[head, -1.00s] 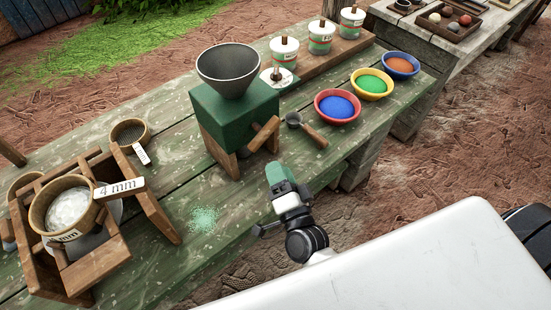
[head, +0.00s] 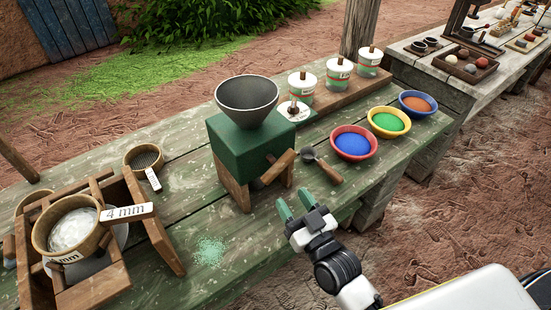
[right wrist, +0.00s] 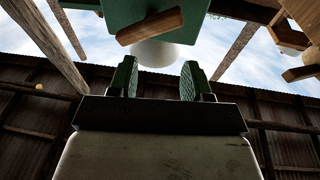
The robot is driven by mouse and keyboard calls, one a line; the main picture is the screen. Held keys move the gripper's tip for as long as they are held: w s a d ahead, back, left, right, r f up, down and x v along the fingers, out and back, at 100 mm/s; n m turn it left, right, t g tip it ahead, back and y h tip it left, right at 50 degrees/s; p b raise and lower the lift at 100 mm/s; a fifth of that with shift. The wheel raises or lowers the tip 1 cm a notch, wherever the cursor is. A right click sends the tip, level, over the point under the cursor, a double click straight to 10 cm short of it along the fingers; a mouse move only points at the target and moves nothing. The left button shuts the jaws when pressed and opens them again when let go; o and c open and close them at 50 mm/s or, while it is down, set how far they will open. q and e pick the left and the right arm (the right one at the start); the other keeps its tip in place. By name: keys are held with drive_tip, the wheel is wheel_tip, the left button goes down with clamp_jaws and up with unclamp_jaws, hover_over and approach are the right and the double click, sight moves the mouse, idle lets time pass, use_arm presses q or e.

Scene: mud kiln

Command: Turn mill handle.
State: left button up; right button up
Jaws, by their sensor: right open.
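The mill is a green box (head: 238,150) on wooden legs with a grey hopper (head: 247,97) on top. Its wooden handle (head: 278,168) slants across the front right of the box. The handle also shows in the right wrist view (right wrist: 150,25), ahead of and above the fingers, on the green mill body (right wrist: 120,10). My right gripper (head: 294,205) has green fingers, stands open and empty, and is just in front of the handle at the table's front edge, apart from it. In the right wrist view, nothing is between the fingers (right wrist: 160,82). My left gripper is not in view.
A scoop (head: 322,165) lies right of the mill, near bowls of blue (head: 353,143), green (head: 388,122) and orange powder (head: 417,104). Lidded jars stand behind. A wooden frame with a sieve (head: 70,232) is at left. Green powder (head: 210,250) lies on the table.

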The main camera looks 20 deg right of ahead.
sight(283, 168)
drive_tip(key=w+n, duration=0.3)
drive_tip(key=n, duration=0.5)
drive_tip(key=w+n+g+y+b, duration=0.1)
drive_tip(key=w+n, duration=0.2)
drive_tip(key=n, duration=0.6)
drive_tip(key=w+r+n+g+b, duration=0.1)
drive_tip(key=w+n, duration=0.3)
drive_tip(key=n, duration=0.4)
drive_tip(key=shift+a, duration=0.15)
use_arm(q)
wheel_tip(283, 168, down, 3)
use_arm(e)
drive_tip(key=shift+c, duration=0.3)
clamp_jaws()
drive_tip(key=shift+r, duration=0.1)
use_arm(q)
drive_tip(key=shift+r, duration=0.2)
